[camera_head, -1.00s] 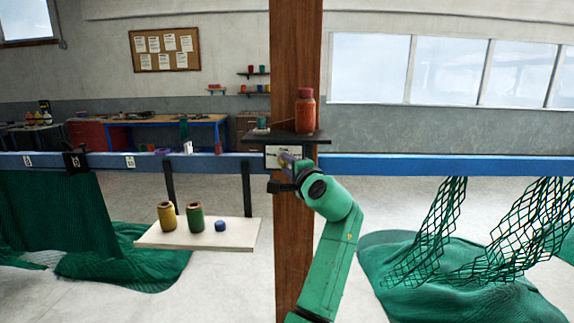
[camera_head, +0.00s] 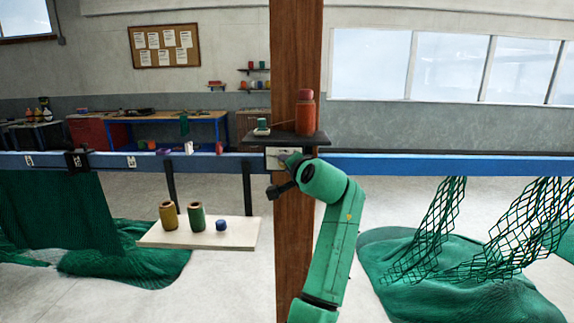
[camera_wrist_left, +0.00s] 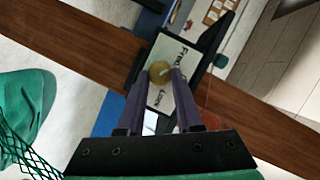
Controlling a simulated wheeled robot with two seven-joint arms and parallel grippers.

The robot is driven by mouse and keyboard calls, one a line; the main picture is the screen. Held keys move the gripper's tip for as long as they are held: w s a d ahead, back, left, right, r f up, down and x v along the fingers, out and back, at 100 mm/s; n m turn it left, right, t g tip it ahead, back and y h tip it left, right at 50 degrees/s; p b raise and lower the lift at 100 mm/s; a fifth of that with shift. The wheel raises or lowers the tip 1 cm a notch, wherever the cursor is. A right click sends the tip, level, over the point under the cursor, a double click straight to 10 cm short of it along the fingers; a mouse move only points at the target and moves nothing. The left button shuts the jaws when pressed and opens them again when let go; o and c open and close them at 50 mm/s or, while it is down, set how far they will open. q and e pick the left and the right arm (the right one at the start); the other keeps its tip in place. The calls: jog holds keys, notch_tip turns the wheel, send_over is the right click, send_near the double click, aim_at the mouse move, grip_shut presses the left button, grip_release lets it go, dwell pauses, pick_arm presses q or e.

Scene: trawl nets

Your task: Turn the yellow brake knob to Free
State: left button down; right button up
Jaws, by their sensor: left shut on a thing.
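The yellow brake knob (camera_wrist_left: 160,71) sits on a white label plate (camera_wrist_left: 178,92) in the left wrist view. The word Free is at the plate's upper part and another word, seemingly Lock, is lower. My left gripper (camera_wrist_left: 164,77) is shut on the knob, with its two dark fingertips at the knob's near edge. Which word the knob points to is too small to tell. In the head view the plate (camera_head: 272,153) is on the wooden post, my left gripper (camera_head: 288,159) reaches it, and the knob is hidden. My right gripper is not in view.
A dark shelf (camera_head: 258,138) with a red bottle (camera_head: 305,115) stands just above the plate. The wooden post (camera_head: 295,255) and blue rail (camera_head: 430,166) are close by. A pale board (camera_head: 240,238) with spools is at left. Green nets (camera_head: 440,285) hang at right.

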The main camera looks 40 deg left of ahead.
pick_arm(q)
jog(key=c, duration=0.6)
grip_release()
jog(key=b+v, duration=0.4)
jog(key=v, duration=1)
jog(key=shift+s+d, duration=0.15)
jog(key=shift+d, duration=0.1)
